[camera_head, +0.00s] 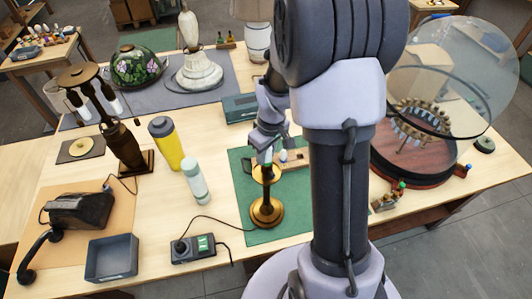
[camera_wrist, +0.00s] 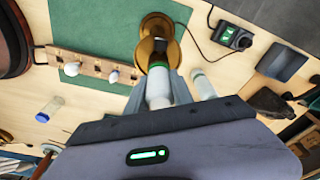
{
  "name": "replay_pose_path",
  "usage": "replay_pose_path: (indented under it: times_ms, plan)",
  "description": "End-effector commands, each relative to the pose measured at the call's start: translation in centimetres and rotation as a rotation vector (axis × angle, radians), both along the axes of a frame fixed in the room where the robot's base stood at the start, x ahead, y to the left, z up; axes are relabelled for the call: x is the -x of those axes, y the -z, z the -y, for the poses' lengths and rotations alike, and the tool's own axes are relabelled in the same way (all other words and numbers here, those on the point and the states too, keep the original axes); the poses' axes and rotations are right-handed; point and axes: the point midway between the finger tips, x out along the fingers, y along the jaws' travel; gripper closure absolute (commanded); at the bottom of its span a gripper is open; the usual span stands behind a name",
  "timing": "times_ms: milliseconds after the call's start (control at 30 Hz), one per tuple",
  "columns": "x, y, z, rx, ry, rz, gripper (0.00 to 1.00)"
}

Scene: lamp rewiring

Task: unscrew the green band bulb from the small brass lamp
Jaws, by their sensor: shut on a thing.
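The small brass lamp (camera_head: 266,211) stands upright on a green mat (camera_head: 285,222), and its brass base also shows at the top of the wrist view (camera_wrist: 157,25). My gripper (camera_head: 264,150) is over the lamp's top. In the wrist view my gripper's fingers (camera_wrist: 158,90) are closed around a white bulb, the green band bulb (camera_wrist: 158,88), one finger on each side. The bulb is in line with the lamp's brass socket cup (camera_wrist: 153,52). A little green shows near its socket end. Whether its thread is still in the socket cannot be told.
A wooden rack (camera_wrist: 92,67) with several bulbs lies beside the lamp. A black switch box (camera_head: 194,249) with a cord, a pale green bottle (camera_head: 195,182) and a yellow tumbler (camera_head: 166,145) stand left. A glass-domed display (camera_head: 415,182) is right. A grey tray (camera_head: 111,257) sits at front left.

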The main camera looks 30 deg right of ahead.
Motion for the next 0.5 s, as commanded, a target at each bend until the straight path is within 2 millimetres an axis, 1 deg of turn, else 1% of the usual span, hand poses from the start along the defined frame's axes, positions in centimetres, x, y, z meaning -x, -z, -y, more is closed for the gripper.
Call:
replay_pose_path:
  times_ms: [67, 133, 167, 300, 400, 500]
  plan:
    - [-0.06, -0.06, 0.02, 0.001, 0.0, 0.001, 1.0]
    - [-0.05, 0.0, 0.03, 0.001, -0.041, 0.001, 1.0]
    - [-0.03, 0.04, 0.02, 0.001, -0.088, 0.001, 1.0]
    - [0.02, 0.05, -0.07, 0.001, -0.43, 0.001, 1.0]
    - [0.1, -0.04, -0.17, 0.0, -0.621, 0.0, 1.0]
    - [0.13, -0.1, -0.21, 0.0, -0.697, 0.0, 1.0]
